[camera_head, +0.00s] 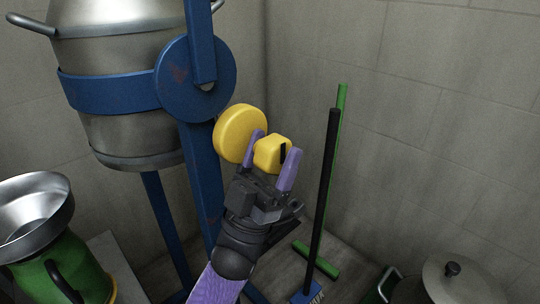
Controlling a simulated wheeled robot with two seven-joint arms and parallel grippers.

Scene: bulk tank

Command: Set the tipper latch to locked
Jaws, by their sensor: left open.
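The tipper latch is a yellow round disc (236,133) with a smaller yellow knob (268,153) in front of it, next to the blue tipper frame (203,180). A dark mark shows on the knob's right side. My left gripper (275,147) is open, with one purple finger on each side of the knob. I cannot tell whether the fingers touch it. I cannot read the latch's setting. My right gripper is not in view.
A steel can (115,40) hangs in a blue band on the frame. A green can with a steel funnel (75,265) stands at lower left. A black-handled brush (322,200) and a green-handled tool (341,110) lean right of the gripper. A lidded pot (460,285) stands at lower right.

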